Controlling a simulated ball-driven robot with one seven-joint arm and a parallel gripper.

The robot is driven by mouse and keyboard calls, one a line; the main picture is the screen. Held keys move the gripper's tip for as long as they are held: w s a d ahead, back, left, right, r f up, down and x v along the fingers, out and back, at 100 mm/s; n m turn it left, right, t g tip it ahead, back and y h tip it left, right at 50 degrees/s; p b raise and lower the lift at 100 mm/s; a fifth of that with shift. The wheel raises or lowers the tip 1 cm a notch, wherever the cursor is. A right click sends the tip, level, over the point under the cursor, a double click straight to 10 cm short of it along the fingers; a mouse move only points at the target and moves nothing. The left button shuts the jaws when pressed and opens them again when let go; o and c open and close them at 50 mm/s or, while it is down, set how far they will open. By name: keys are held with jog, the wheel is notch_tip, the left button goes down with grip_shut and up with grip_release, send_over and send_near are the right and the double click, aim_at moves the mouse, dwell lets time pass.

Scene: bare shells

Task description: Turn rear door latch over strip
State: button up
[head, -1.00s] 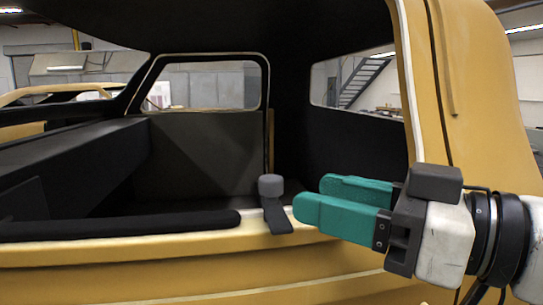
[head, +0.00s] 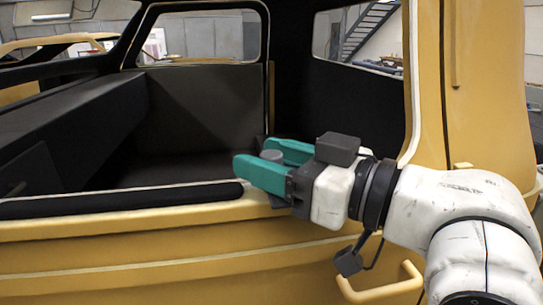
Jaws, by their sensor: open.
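The latch is a grey round knob (head: 272,156) on a dark flat tab, at the right end of the door sill; the tab is now mostly hidden behind my gripper. A black padded strip (head: 120,200) runs along the top of the yellow door (head: 120,255), its right end just left of the latch. My gripper (head: 262,163) has two teal fingers pointing left. It is open, with the knob showing between the two fingers. I cannot tell whether either finger touches it.
A yellow door handle (head: 382,290) sticks out below my arm. The yellow body pillar (head: 478,90) with pale trim stands at the right. The dark cabin interior (head: 200,115) behind the sill is open space.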

grip_shut()
dwell(0.3)
